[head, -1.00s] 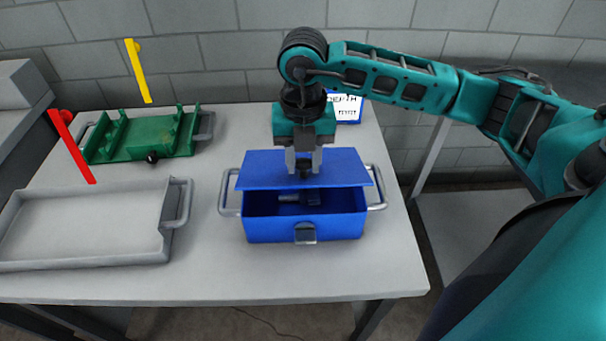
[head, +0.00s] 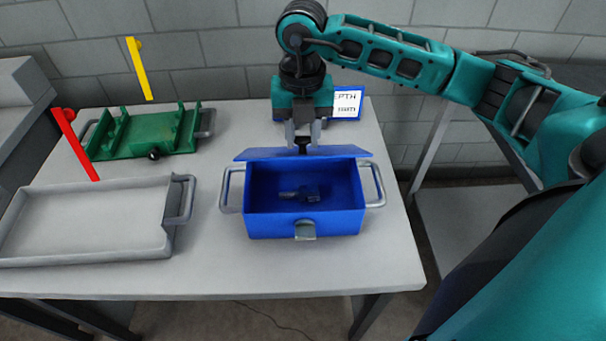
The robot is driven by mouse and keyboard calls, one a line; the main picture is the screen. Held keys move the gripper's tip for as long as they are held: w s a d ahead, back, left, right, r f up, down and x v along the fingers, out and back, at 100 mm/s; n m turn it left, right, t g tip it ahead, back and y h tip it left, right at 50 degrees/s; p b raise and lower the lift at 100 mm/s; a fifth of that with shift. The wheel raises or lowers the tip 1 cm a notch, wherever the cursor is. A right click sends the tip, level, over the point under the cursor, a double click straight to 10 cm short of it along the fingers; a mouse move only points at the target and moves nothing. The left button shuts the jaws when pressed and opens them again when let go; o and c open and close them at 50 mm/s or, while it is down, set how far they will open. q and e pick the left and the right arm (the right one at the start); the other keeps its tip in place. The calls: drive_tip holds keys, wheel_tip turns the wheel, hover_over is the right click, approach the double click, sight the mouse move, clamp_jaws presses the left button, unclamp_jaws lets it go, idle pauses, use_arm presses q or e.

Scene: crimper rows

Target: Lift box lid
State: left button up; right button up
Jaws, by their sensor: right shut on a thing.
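The blue box (head: 259,223) stands on the right half of the table with a grey handle at each side and a grey latch (head: 305,230) in front. Its blue lid (head: 262,154) is tilted up at the back, seen nearly edge-on, and the inside is open to view. A small dark tool-like part (head: 308,194) lies on the box floor. My right gripper (head: 303,145) points down at the lid and is shut on its dark knob (head: 302,149). My left gripper is out of view.
A grey tray (head: 100,262) lies at the front left. A green fixture (head: 150,127) stands behind it, near red (head: 77,148) and yellow (head: 139,70) upright pieces. A blue-framed sign (head: 347,103) stands behind the box. The table (head: 215,270) is clear in front.

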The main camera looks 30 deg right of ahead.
drive_tip(key=w+d+r, duration=0.3)
drive_tip(key=w, duration=0.2)
drive_tip(key=shift+r, duration=0.15)
idle(0.4)
drive_tip(key=w+d, duration=0.4)
drive_tip(key=w, duration=0.3)
drive_tip(key=shift+w+d+b, duration=0.15)
drive_tip(key=shift+d+b, duration=0.1)
drive_tip(key=shift+b, duration=0.1)
idle(0.6)
drive_tip(key=o, duration=0.8)
drive_tip(key=shift+f, duration=0.2)
